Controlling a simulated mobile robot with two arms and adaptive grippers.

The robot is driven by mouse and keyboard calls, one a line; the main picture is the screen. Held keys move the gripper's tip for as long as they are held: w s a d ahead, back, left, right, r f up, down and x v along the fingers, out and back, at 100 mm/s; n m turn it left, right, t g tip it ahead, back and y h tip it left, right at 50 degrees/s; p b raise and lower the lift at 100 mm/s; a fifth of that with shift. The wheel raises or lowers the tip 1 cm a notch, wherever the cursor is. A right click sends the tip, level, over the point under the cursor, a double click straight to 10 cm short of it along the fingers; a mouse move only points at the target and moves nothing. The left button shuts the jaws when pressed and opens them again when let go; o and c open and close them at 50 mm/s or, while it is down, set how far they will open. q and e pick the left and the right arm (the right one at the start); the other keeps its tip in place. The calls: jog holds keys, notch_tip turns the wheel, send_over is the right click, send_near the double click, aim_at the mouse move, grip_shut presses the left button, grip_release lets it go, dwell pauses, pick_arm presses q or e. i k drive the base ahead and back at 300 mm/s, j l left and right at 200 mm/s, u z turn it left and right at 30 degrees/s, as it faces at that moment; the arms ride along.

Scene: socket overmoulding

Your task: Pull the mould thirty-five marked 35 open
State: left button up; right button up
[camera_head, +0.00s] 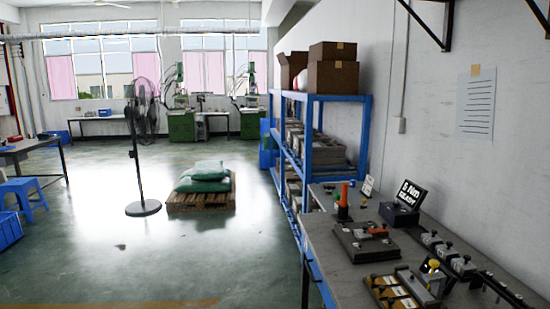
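No mark reading 35 is legible, so I cannot tell which thing is the mould thirty-five. A dark flat block with a brownish plate and small fittings on top (366,241) lies on the grey workbench (328,243) at the right; it looks like a mould, but I cannot tell whether it is open or shut. Several grey, plate-like stacks (325,152) sit on the shelves of the blue rack (364,125) behind the bench; they are too small to read. Neither of my grippers shows in this view.
A pallet with green sacks (203,190) and a fan (142,208) stand on otherwise open floor.

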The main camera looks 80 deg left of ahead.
aim_at(327, 156)
jog(key=u, duration=2.3)
jog(key=i+j+u, duration=0.3)
jog(key=i, duration=0.3)
jog(key=i+u, duration=0.3)
jog(key=i, duration=3.45)
jog(key=i+j+z, duration=0.25)
jog(key=i, duration=0.3)
jog(key=i+j+z, duration=0.2)
jog(key=i, duration=0.35)
jog(key=i+j+z, duration=0.25)
jog(key=i, duration=0.25)
